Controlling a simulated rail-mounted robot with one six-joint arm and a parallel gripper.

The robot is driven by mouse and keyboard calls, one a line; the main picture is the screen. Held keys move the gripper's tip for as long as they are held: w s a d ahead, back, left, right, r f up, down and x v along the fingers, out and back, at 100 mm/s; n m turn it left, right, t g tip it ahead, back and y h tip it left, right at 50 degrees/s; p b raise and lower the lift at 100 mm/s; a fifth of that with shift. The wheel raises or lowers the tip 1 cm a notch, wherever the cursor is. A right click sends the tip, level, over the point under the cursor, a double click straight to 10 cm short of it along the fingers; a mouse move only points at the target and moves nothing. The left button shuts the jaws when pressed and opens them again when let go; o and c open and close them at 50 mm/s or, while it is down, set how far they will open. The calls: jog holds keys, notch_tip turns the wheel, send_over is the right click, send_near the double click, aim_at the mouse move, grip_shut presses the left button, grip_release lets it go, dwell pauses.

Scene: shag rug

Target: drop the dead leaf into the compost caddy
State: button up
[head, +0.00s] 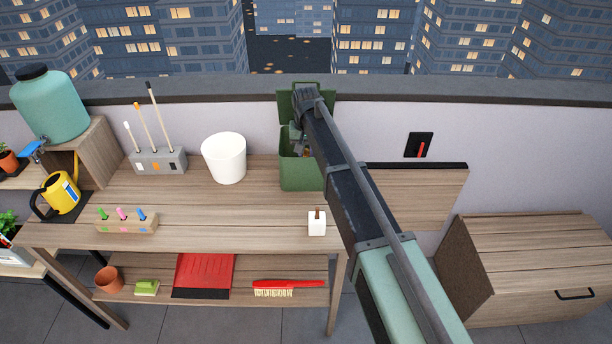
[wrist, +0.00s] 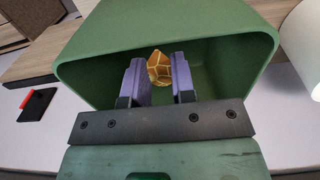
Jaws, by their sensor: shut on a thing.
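The green compost caddy (head: 299,175) stands on the workbench at the back right, its lid raised against the wall. In the wrist view the caddy (wrist: 190,20) surrounds my gripper (wrist: 160,72). The gripper's two purple fingers are shut on the dead leaf (wrist: 159,68), a brown-orange piece with paler veins. The leaf is held inside the caddy's open mouth, above its inner floor. In the head view my arm comes from the lower right and hides part of the caddy; the fingers and leaf are barely visible there.
A white bucket (head: 224,158) stands just left of the caddy. A grey holder (head: 158,161) with upright sticks is farther left. The bench middle is clear.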

aim_at(306, 152)
notch_tip(306, 152, down, 9)
jog(key=b, duration=0.6)
jog(key=shift+w+r+b, duration=0.1)
jog(key=shift+r+b, duration=0.05)
jog(key=shift+b, duration=0.25)
jog(key=shift+w+r, duration=0.1)
jog(key=shift+r, duration=0.25)
jog(key=shift+f, duration=0.2)
jog(key=o, duration=0.9)
notch_tip(306, 152, up, 13)
jog(key=p, duration=1.3)
jog(key=shift+f, duration=0.15)
jog(key=shift+m, duration=0.4)
jog(key=s+d, duration=0.7)
jog(key=s, duration=0.3)
jog(key=s+d, duration=0.7)
jog(key=s, duration=0.3)
jog(key=s+d, duration=0.8)
jog(key=s, duration=0.2)
jog(key=shift+s+f, duration=0.15)
jog(key=shift+s, duration=0.2)
